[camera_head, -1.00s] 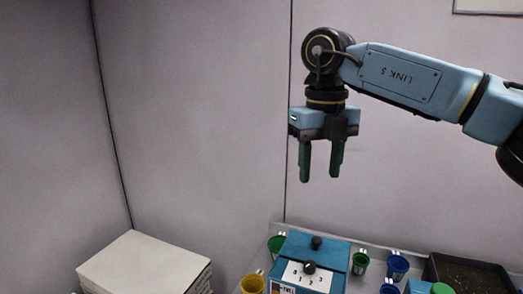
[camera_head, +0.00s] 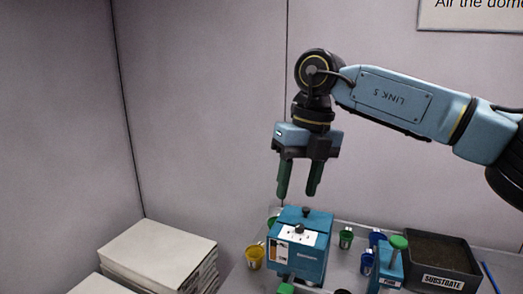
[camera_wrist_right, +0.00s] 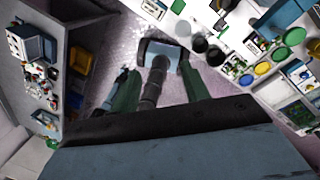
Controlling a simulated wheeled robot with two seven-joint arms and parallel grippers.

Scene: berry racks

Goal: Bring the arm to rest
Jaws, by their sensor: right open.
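My right arm comes in from the right in the head view. Its right gripper (camera_head: 299,178) hangs down in the air with its two dark green fingers apart and nothing between them. It is above and behind the blue box-shaped device (camera_head: 313,262) on the bench, clear of it. In the right wrist view the two green fingers of the right gripper (camera_wrist_right: 155,92) show apart, with the floor and parts of my own body beyond them. My left gripper is in neither view.
The bench holds a yellow cup (camera_head: 254,258), a green cup (camera_head: 346,238), blue cups (camera_head: 367,262) and a dark tray labelled SUBSTRATE (camera_head: 443,281). A stack of pale slabs (camera_head: 160,254) stands at the lower left. Walls stand behind; a sign (camera_head: 470,16) hangs upper right.

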